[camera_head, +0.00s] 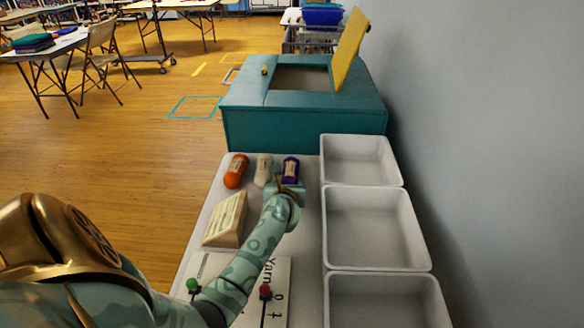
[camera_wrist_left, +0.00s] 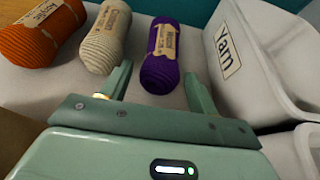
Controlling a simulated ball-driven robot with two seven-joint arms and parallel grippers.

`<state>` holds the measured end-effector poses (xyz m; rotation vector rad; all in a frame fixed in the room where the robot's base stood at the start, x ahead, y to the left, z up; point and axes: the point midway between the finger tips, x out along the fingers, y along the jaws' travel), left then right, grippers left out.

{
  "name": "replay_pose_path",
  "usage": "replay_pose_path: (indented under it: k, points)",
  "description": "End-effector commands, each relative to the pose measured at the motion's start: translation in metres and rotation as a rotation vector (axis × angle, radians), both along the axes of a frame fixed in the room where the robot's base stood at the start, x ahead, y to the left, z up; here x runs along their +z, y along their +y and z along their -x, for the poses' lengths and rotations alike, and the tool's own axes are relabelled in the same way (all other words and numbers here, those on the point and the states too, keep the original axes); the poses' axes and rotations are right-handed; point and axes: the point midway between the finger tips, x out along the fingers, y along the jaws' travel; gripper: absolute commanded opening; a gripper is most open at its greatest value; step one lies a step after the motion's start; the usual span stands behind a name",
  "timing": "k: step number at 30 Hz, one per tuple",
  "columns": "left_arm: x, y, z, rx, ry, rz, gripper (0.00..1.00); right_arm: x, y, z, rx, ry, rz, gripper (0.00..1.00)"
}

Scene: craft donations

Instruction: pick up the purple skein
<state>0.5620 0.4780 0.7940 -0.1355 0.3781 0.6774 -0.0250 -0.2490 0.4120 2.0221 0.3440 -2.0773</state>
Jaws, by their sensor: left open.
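The purple skein (camera_head: 290,168) lies at the far end of the white table, right of a cream skein (camera_head: 263,170) and an orange skein (camera_head: 236,171). In the left wrist view the purple skein (camera_wrist_left: 161,62) has a tan label, and its near end reaches the opening between the fingers. My left gripper (camera_head: 287,186) is at the near end of the purple skein. In the wrist view my left gripper (camera_wrist_left: 160,85) is open, with one finger on each side and gaps to the skein. My right gripper is not in view.
White bins (camera_head: 374,228) line the right side of the table, one labelled Yarn in the wrist view (camera_wrist_left: 232,52). A wedge-shaped sign (camera_head: 225,220) stands at left. A teal chest (camera_head: 300,128) with a raised yellow lid stands behind.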

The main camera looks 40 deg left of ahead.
Motion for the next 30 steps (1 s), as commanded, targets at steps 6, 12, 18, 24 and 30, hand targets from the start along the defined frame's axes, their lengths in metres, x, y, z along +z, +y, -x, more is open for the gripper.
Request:
replay_pose_path:
  k: [6, 12, 18, 24, 30]
  points:
    - [-0.018, 0.018, -0.027, 0.001, 0.003, -0.001, 0.6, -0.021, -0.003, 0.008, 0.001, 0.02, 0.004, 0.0]
    - [-0.02, 0.027, -0.038, 0.0, 0.0, 0.0, 0.6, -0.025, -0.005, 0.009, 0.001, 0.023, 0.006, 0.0]
    - [-0.018, 0.027, -0.038, -0.001, -0.001, 0.0, 0.52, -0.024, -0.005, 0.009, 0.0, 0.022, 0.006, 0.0]
    - [-0.018, 0.027, -0.038, -0.001, -0.001, 0.0, 0.26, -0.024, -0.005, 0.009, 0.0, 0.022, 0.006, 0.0]
    - [-0.017, 0.026, -0.037, -0.001, -0.001, 0.0, 0.26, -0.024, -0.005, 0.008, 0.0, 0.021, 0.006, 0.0]
